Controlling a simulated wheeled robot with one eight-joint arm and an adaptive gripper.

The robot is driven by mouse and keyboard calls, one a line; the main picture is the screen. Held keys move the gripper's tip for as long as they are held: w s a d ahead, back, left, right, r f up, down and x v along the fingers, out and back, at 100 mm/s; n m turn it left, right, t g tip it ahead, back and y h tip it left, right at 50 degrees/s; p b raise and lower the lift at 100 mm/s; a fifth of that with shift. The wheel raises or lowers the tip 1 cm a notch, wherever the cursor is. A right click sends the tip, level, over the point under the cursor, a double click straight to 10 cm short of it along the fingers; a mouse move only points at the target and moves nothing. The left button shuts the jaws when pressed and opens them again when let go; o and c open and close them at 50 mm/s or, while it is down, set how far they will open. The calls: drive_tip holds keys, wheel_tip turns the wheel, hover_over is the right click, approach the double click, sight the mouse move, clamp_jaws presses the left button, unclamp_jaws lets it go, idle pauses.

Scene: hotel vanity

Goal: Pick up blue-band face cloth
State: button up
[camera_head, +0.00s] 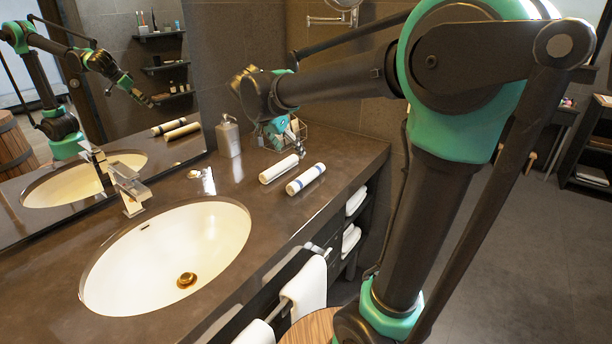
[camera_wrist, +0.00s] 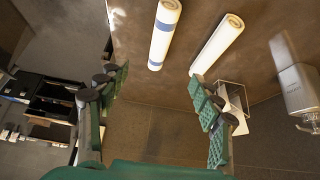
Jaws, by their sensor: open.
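The blue-band face cloth (camera_head: 306,179) is a white roll lying on the dark counter, right of the sink. In the wrist view the blue-band face cloth (camera_wrist: 161,48) lies ahead of the fingers, roughly between them across the picture and apart from them. A second white roll (camera_head: 279,169) lies beside it, with no blue band visible; it also shows in the wrist view (camera_wrist: 217,45), beyond the right finger. My gripper (camera_head: 284,132) is above the counter behind the rolls. In the wrist view my gripper (camera_wrist: 162,96) is open, with nothing between its fingers.
The sink (camera_head: 165,262) and faucet (camera_head: 128,188) are to the left, below the mirror (camera_head: 100,60). Towels (camera_head: 306,287) hang below the counter's front edge.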

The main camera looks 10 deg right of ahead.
sight(306, 174)
drive_tip(key=x, duration=1.6)
drive_tip(key=shift+d+f, duration=0.1)
drive_tip(key=shift+d, duration=0.05)
drive_tip(key=c, duration=1.1)
